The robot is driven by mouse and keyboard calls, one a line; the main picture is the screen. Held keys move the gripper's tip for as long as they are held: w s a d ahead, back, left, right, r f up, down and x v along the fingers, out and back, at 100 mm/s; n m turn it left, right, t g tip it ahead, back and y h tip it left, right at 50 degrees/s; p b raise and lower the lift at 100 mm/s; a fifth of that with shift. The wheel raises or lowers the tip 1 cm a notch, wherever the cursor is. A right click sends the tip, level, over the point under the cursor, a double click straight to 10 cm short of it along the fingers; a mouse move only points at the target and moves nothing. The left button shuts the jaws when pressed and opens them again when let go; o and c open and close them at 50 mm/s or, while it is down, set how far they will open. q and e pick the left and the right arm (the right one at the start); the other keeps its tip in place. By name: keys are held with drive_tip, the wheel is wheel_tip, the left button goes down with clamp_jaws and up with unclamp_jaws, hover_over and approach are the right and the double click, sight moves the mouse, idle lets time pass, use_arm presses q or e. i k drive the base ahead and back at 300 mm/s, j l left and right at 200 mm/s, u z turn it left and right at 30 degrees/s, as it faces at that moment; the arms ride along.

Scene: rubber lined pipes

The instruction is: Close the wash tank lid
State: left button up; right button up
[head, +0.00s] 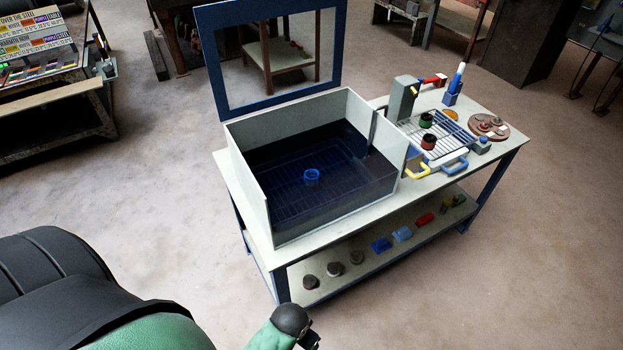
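The wash tank (246,185) is an open box with pale walls on the left part of the workbench. Dark bluish liquid fills it, and a blue ring (311,175) shows inside over a wire grid. The lid (228,106), a blue frame around a clear pane, stands raised at the back edge of the tank. The tank is open. Green and black parts of my arm show at the bottom left, apart from the bench. I can make out no gripper fingers of either arm.
The workbench (225,172) also carries a wire rack (452,133) with a red and a green ring, a grey post (403,98), yellow and blue handles and a round brown board (488,127). Several small items lie on its lower shelf. The floor in front is clear.

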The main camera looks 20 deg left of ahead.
sight(209, 18)
drive_tip(key=k, duration=0.3)
drive_tip(key=k+l+z, duration=0.1)
drive_tip(key=k+z, duration=0.25)
drive_tip(key=k, duration=0.15)
drive_tip(key=k+l+z, duration=0.2)
drive_tip(key=k+z, duration=0.15)
drive_tip(key=j+z, duration=0.65)
drive_tip(key=j, duration=0.2)
drive_tip(key=k+j+z, duration=0.15)
drive_tip(key=j+z, duration=0.2)
drive_tip(key=k+j, duration=0.1)
drive_tip(key=j, duration=0.45)
drive_tip(key=k+j, duration=0.1)
drive_tip(key=j, duration=0.45)
drive_tip(key=k+j, duration=0.1)
drive_tip(key=j, duration=0.45)
drive_tip(key=k+j, duration=0.1)
drive_tip(key=j, duration=0.45)
drive_tip(key=k+j, duration=0.15)
drive_tip(key=j, duration=0.4)
